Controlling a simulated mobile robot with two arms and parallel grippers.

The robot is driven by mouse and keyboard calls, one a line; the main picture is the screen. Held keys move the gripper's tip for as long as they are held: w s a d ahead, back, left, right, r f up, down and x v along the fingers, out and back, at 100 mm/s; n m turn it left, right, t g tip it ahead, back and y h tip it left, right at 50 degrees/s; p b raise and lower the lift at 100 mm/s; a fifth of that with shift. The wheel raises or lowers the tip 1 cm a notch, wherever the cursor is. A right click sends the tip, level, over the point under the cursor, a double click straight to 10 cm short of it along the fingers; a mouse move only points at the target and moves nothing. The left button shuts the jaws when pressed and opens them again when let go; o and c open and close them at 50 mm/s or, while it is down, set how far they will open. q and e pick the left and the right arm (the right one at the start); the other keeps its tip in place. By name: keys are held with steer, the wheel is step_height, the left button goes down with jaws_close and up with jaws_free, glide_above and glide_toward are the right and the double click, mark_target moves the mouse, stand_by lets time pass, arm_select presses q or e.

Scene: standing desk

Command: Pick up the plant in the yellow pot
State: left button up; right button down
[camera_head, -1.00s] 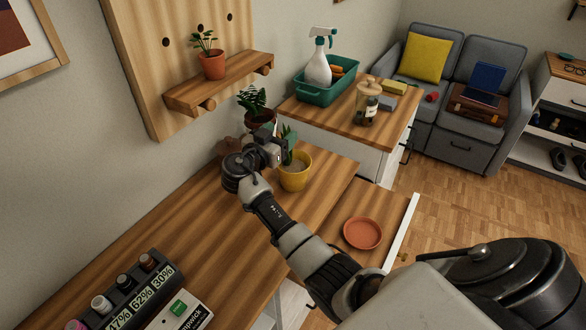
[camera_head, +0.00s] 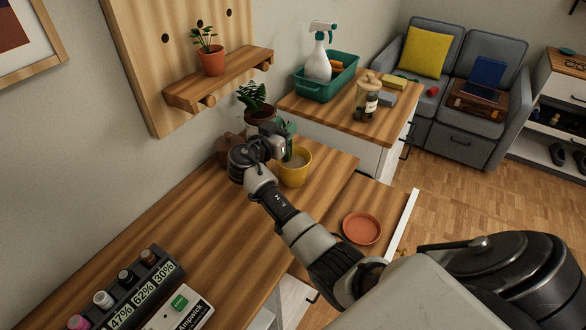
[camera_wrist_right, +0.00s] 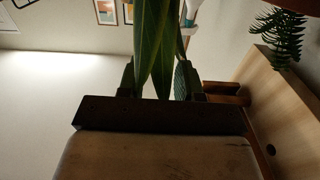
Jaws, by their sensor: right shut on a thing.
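The yellow pot (camera_head: 294,168) stands on the wooden desk near its far right end in the head view. Its plant has upright green leaves (camera_head: 288,133), partly hidden behind my right gripper (camera_head: 277,147). My right gripper is shut on the plant's leaves, just above the pot rim. In the right wrist view the long green leaves (camera_wrist_right: 157,45) pass between the two fingers (camera_wrist_right: 160,82). The pot is not visible in that view. My left gripper is not in view.
A dark potted plant (camera_head: 254,97) stands close behind the gripper. A terracotta pot (camera_head: 211,60) sits on the wall shelf (camera_head: 218,82). An orange saucer (camera_head: 362,228) lies on a lower surface at right. A bottle rack (camera_head: 128,287) stands at front left.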

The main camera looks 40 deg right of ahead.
steer(key=shift+r, duration=0.25)
